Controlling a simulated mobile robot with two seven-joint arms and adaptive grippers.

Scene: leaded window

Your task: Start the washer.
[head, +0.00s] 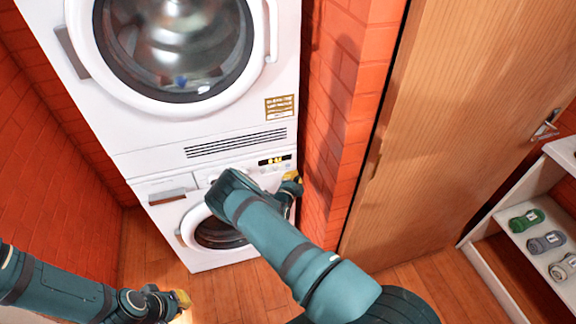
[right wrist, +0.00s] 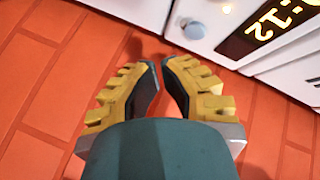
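Two white front-loading machines are stacked. The lower one, with a drawer-like panel at its upper left, looks like the washer (head: 162,184); its round door (head: 215,232) is partly hidden by my right arm. My right gripper (head: 292,180) is at the washer's right front edge. In the right wrist view its fingertips (right wrist: 159,64) are nearly together and empty, just short of the button. My left gripper (head: 182,298) is low at the left, its fingers unclear.
The upper machine (head: 133,130) has a large round glass door (head: 175,45). Red brick walls (head: 335,110) flank the stack. A wooden door (head: 460,110) is at the right, beside a white shelf (head: 490,275) with several small items. The wooden floor (head: 235,290) in front is partly clear.

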